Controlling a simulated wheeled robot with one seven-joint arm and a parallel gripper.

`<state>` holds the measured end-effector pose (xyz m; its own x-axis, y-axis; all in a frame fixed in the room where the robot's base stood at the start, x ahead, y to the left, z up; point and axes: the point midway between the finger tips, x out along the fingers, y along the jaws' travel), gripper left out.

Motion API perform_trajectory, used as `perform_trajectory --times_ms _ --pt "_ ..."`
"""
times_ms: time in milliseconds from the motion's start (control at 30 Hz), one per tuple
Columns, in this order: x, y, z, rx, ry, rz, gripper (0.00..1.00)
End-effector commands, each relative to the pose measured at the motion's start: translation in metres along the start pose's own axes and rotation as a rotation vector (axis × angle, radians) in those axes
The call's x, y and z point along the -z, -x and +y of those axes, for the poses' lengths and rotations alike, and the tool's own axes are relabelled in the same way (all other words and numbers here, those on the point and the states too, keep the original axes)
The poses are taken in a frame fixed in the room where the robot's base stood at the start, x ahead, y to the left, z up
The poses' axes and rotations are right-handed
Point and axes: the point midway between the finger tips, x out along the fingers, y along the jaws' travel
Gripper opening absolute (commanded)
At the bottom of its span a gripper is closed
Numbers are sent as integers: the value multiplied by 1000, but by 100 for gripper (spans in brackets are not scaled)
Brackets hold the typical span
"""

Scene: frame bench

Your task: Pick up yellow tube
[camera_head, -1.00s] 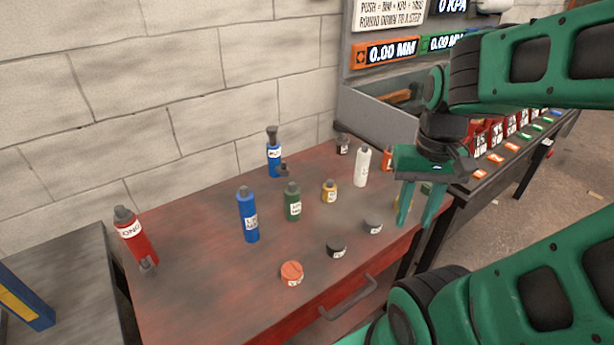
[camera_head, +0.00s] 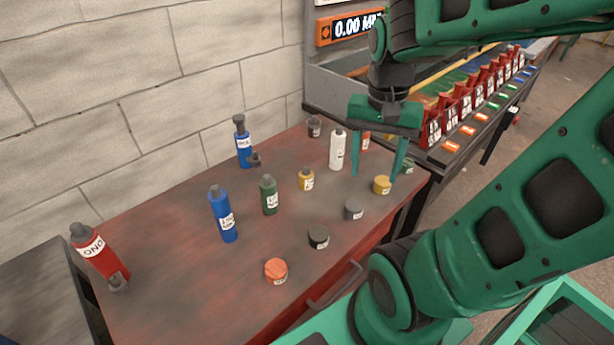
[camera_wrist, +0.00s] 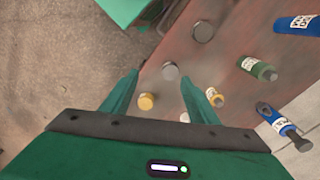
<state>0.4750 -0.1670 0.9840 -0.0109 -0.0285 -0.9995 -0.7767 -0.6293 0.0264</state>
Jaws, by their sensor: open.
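The yellow tube (camera_head: 306,180) is a small yellow bottle with a grey cap and white label, standing upright on the red workbench (camera_head: 180,255). In the wrist view the yellow tube (camera_wrist: 214,97) lies just right of the right finger. My gripper (camera_head: 376,175) is open and empty, to the right of the tube in the head view, fingers pointing down. A round yellow jar (camera_head: 382,185) shows between and below the fingers. In the wrist view that yellow jar (camera_wrist: 147,102) also sits between the fingers (camera_wrist: 159,78).
Near the tube stand a green bottle (camera_head: 269,195), a white bottle (camera_head: 338,150) and blue bottles (camera_head: 223,215). Grey jar (camera_head: 354,209), black jar (camera_head: 319,237) and orange jar (camera_head: 276,271) lie toward the front. A red bottle (camera_head: 98,252) leans at the left. Red bins (camera_head: 465,105) stand right.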

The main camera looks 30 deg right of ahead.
Motion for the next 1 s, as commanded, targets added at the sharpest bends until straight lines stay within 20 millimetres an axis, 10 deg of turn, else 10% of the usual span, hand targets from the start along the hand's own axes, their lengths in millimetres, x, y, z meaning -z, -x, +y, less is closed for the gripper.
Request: perform_trajectory --times_ms 600,1000 --pt "89 -26 -166 8 -991 -15 54" --pt "95 -62 -186 11 -1119 -30 54"
